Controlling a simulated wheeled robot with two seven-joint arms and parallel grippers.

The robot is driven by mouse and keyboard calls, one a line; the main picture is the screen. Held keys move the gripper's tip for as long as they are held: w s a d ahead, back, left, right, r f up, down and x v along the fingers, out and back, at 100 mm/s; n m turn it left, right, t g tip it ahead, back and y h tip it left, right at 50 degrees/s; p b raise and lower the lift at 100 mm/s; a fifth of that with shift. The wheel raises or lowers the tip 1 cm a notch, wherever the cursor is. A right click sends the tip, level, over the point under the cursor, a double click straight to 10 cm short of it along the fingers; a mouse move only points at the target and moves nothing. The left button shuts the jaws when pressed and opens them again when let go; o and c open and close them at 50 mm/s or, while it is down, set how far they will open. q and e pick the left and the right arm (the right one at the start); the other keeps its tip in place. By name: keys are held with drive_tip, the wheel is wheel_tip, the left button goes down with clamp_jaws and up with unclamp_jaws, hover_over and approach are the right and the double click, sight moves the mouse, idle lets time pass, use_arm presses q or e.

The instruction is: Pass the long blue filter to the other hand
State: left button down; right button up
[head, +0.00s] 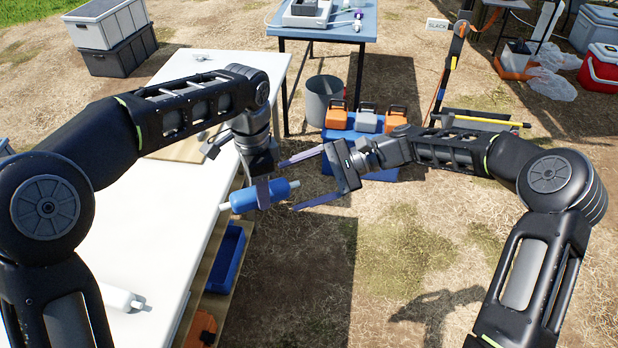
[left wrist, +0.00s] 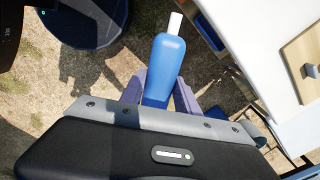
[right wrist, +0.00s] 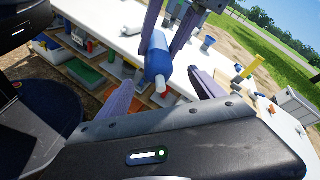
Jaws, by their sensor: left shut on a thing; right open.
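The long blue filter (head: 246,200) is a blue cylinder with white end stubs, held off the right edge of the white table in the head view. My left gripper (head: 263,193) points down and is shut around its middle. The filter also shows between the fingers in the left wrist view (left wrist: 165,68). My right gripper (head: 305,180) is open, its fingers pointing left toward the filter's right end. In the right wrist view, the filter (right wrist: 157,60) points its white stub toward the gap between the open fingers (right wrist: 160,95). They look apart from it.
The white table (head: 165,230) stands at the left, with a white cylinder (head: 118,297) on it and a blue bin (head: 226,258) on a shelf below. A grey bucket (head: 323,100) and several cases on a blue box (head: 345,135) stand behind. Open dirt lies in front.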

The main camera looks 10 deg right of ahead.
drive_tip(key=shift+c, duration=0.5)
drive_tip(key=c, duration=1.4)
use_arm(q)
drive_tip(key=c, duration=0.8)
unclamp_jaws()
use_arm(e)
drive_tip(key=shift+c, duration=0.2)
use_arm(q)
drive_tip(key=shift+r, duration=0.1)
